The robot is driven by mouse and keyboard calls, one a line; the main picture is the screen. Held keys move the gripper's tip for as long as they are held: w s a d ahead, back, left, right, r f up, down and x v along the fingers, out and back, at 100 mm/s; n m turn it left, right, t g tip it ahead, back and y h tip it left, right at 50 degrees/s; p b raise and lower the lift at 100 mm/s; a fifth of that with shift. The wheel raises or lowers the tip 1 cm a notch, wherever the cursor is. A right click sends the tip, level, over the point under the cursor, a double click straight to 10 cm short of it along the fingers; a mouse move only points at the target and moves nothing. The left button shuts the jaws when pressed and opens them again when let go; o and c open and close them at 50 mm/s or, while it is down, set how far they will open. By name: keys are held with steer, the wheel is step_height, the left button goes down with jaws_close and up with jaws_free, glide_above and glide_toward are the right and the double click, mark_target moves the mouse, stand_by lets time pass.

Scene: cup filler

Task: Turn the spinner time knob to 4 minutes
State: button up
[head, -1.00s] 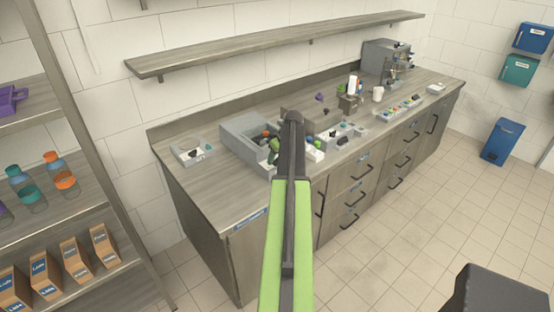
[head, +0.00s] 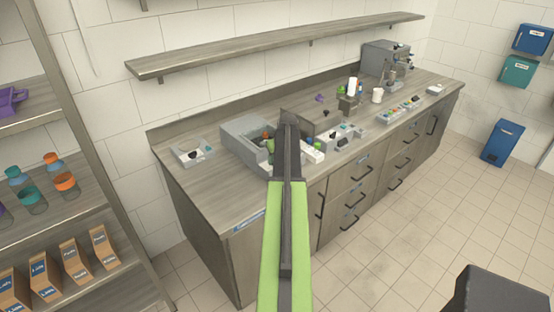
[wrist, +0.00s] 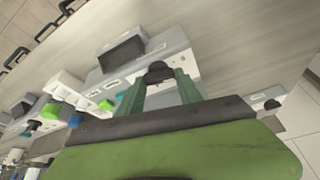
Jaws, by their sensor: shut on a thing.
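In the wrist view a black knob (wrist: 157,70) sits on the pale front panel of a grey device (wrist: 176,44). The two green fingers of my gripper (wrist: 159,78) reach to that panel, one on either side of the knob, and are shut on it. The knob's pointer and time marks are too small to read. In the head view my arm hides the knob and most of my gripper; the grey device (head: 238,136) shows at the left of the arm's end, on the counter.
A small panel with a black knob (head: 192,154) lies left on the counter (head: 215,190); it also shows at the right in the wrist view (wrist: 271,103). More devices stand to the right. A shelf (head: 280,45) runs above. Shelving with bottles stands at the left.

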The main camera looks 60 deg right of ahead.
steer(key=m+g, duration=0.1)
steer(key=m, duration=0.1)
steer(key=m+h, duration=0.1)
steer(key=m, duration=0.2)
steer(key=shift+g+h, duration=0.3)
steer(key=shift+g, duration=0.1)
steer(key=m+g, duration=0.1)
steer(key=m, duration=0.2)
steer(key=m+g, duration=0.1)
steer(key=m, duration=0.2)
steer(key=shift+w+h, duration=0.2)
steer(key=shift+h, duration=0.1)
steer(key=m+g, duration=0.2)
steer(key=m, duration=0.3)
steer(key=shift+w, duration=0.15)
steer(key=shift+m+g+y, duration=0.35)
steer(key=shift+m+g, duration=0.05)
steer(key=shift+m, duration=0.8)
steer(key=shift+m+g+y, duration=0.35)
steer(key=shift+m+g, duration=0.05)
steer(key=shift+m, duration=0.8)
steer(key=o, duration=1.4)
steer(key=shift+w, duration=0.1)
